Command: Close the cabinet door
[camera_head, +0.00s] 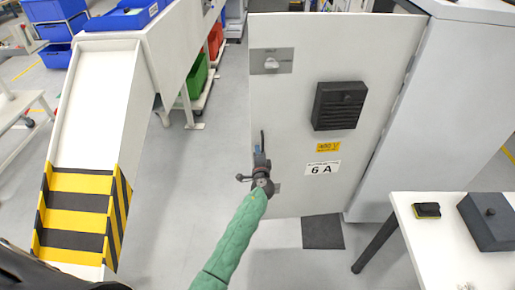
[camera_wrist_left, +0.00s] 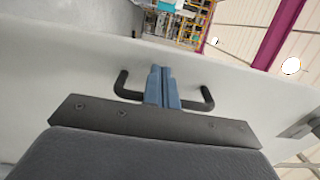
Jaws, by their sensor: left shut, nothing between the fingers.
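The white cabinet door (camera_head: 290,115) stands open in the head view, swung out to the left of the cabinet body (camera_head: 420,120). It carries a black vent box, a yellow sticker, a "6 A" label and a grey latch plate (camera_head: 271,61). My left gripper (camera_head: 258,150) is at the door's lower left part, by the free edge. In the left wrist view its blue fingers (camera_wrist_left: 163,75) are shut together, between the ends of a black bar handle (camera_wrist_left: 207,97) on the pale door surface. The fingers hide the handle's middle; whether they touch it I cannot tell. My right gripper is out of view.
A white table (camera_head: 440,240) with a dark box (camera_head: 490,220) and a small black and yellow item (camera_head: 427,210) stands at the lower right. Grey floor is free between chute and door.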

